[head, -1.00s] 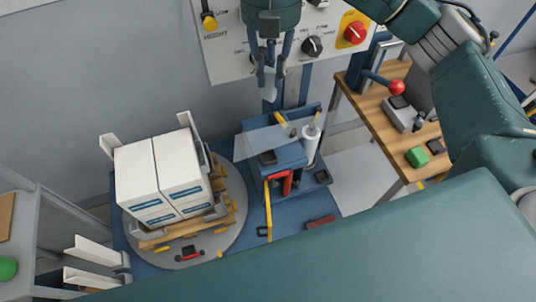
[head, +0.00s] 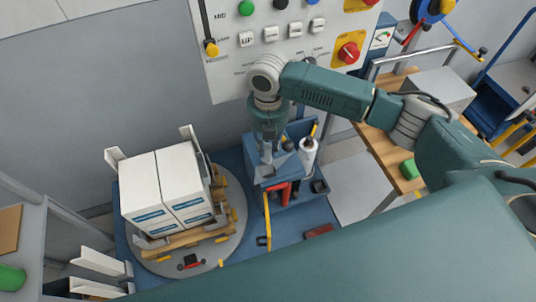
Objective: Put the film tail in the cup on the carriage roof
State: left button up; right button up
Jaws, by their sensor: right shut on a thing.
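The blue carriage (head: 283,188) stands right of the turntable, with a white film roll (head: 308,153) upright on its right side. A grey film tail (head: 286,165) shows in part on the carriage roof, beside my fingers. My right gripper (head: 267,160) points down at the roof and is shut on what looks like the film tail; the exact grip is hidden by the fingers. The cup on the roof cannot be made out, as my gripper covers that spot. My left gripper is not in view.
White boxes (head: 164,190) sit on a wooden pallet (head: 185,243) on the grey turntable (head: 237,244). A control panel (head: 290,45) is on the wall behind.

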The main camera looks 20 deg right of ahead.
aim_at(268, 159)
notch_tip(268, 159, down, 2)
jog(key=shift+f, duration=0.1)
notch_tip(268, 159, down, 4)
jog(key=shift+p, duration=0.6)
jog(key=shift+f, duration=0.2)
jog(key=shift+f, duration=0.15)
jog(key=o, duration=0.9)
jog(key=shift+o, duration=0.2)
